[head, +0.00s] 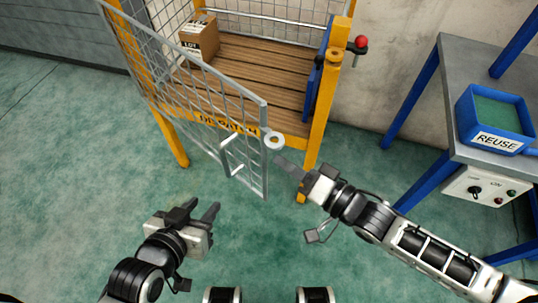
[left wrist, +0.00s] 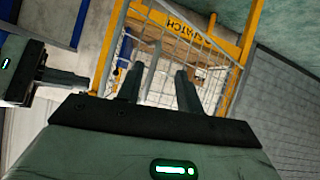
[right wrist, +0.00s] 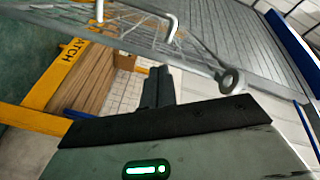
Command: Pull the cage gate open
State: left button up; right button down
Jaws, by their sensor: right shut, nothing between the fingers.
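The grey mesh cage gate (head: 195,88) stands swung out from the yellow cage, its free edge toward me. A white handle (head: 234,154) and a ring-shaped latch piece (head: 274,141) sit near that edge. The ring (right wrist: 231,82) and the handle (right wrist: 163,22) also show in the right wrist view. My right gripper (head: 280,162) is shut and empty, its tips just right of the gate's free edge by the ring; I cannot tell if they touch it. My left gripper (head: 204,213) is open and empty, low in front of the gate. The gate (left wrist: 222,85) also shows in the left wrist view.
The yellow cage (head: 330,100) has a wooden floor holding a cardboard box (head: 199,40). A red knob (head: 361,42) sticks out at its right post. A grey table (head: 472,110) with a blue REUSE bin (head: 495,118) stands at right. Green floor is clear left of the gate.

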jog(key=w+d+f+m+g+y+b, duration=0.2)
jog(key=w+d+m+g, duration=0.1)
jog(key=d, duration=0.5)
pick_arm(q)
jog(key=shift+d+f, duration=0.2)
jog(key=shift+f, duration=0.1)
pick_arm(e)
jog(key=w+a, duration=0.2)
jog(key=a, duration=0.9)
jog(key=shift+m, duration=0.4)
